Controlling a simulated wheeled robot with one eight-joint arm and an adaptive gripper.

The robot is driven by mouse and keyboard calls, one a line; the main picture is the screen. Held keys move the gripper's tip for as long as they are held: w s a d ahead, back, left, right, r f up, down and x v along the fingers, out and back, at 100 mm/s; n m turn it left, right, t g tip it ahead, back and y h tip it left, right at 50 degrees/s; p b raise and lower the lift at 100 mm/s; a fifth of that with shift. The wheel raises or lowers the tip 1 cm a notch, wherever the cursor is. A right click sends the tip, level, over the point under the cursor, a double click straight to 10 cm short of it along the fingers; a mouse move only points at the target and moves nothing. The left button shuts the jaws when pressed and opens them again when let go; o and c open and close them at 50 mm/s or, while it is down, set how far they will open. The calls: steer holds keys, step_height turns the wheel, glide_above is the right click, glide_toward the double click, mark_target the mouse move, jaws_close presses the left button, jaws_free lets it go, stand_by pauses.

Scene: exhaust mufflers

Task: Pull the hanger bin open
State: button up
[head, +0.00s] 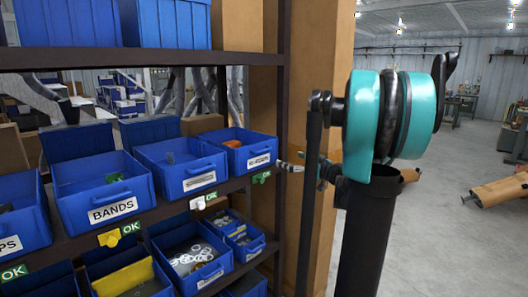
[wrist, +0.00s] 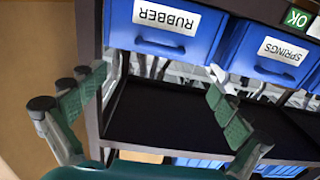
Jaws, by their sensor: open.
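No label that I can read says hanger, so I cannot tell which bin is the hanger bin. In the wrist view a blue bin labelled RUBBER (wrist: 157,38) and a blue bin labelled SPRINGS (wrist: 270,58) show upside down, each with a front handle. My gripper (wrist: 150,105) is open and empty, its green-padded fingers spread apart below the RUBBER bin in the picture, apart from its handle. In the head view a blue bin labelled BANDS (head: 103,196) sits on the middle shelf. A bin at that shelf's right end (head: 237,146) has a label too small to read.
A dark rack post (head: 282,95) and a tan pillar (head: 335,40) stand beside the shelves. Lower bins (head: 190,258) hold rings and small parts. Green OK tags (head: 211,196) mark shelf edges. Open floor (head: 450,245) lies to the right.

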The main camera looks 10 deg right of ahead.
mark_target(265, 151)
steer(key=x, duration=1.4)
steer(key=shift+f, duration=0.1)
steer(key=c, duration=1.6)
steer(key=v, duration=2.1)
steer(key=shift+s+d, duration=0.1)
steer(key=shift+s, duration=0.1)
steer(key=shift+c, duration=0.2)
steer(key=o, duration=1.6)
steer(key=shift+o, duration=0.2)
steer(key=v, duration=1.2)
